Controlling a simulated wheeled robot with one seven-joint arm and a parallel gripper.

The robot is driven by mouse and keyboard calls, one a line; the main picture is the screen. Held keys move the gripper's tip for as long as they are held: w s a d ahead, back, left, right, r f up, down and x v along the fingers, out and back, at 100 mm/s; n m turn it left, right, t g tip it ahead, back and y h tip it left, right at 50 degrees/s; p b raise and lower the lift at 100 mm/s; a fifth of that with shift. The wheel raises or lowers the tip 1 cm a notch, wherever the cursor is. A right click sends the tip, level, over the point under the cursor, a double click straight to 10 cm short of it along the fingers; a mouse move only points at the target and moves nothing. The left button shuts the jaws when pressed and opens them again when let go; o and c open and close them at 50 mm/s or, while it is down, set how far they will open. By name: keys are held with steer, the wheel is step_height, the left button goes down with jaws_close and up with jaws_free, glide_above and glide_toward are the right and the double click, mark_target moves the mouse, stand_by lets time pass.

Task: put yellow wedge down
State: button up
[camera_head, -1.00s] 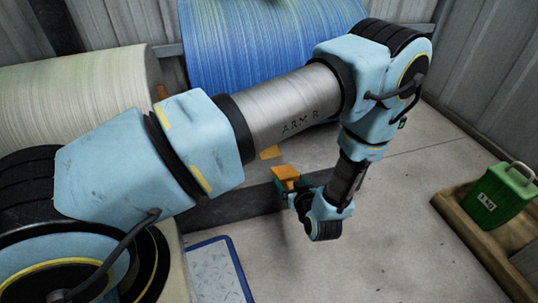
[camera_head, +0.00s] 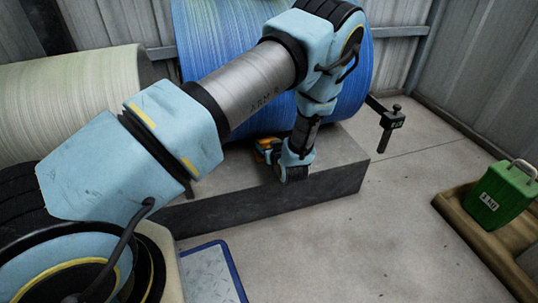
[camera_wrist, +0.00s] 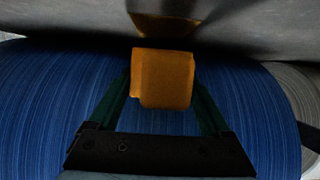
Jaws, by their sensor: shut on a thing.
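The yellow wedge (camera_wrist: 163,78) is a small orange-yellow block held between the two dark green fingers of my gripper (camera_wrist: 163,88) in the wrist view. In the head view my gripper (camera_head: 268,149) and the wedge (camera_head: 264,141) are small and partly hidden by my wrist, close to the blue roll. In the wrist view the grey surface lies just beyond the wedge, with a yellow patch (camera_wrist: 165,25) on it in line with the wedge. I cannot tell whether the wedge touches this surface.
A pale roll (camera_head: 70,90) is at left. A black bracket with a hanging pin (camera_head: 390,120) is right of the slab. A green canister (camera_head: 500,195) sits on a wooden tray (camera_head: 465,220). Floor between is clear.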

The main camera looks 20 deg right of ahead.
step_height(320, 180, down, 3)
steer(key=shift+s+f+b, duration=0.1)
steer(key=shift+s+b, duration=0.05)
steer(key=shift+b, duration=0.25)
steer(key=shift+f, duration=0.15)
steer(key=o, duration=1.4)
steer(key=shift+o, duration=0.2)
steer(key=shift+r, duration=0.2)
steer(key=p+v, duration=0.3)
steer(key=v, duration=0.9)
steer(key=shift+p, duration=0.3)
steer(key=shift+s+f, duration=0.1)
steer(key=shift+s, duration=0.05)
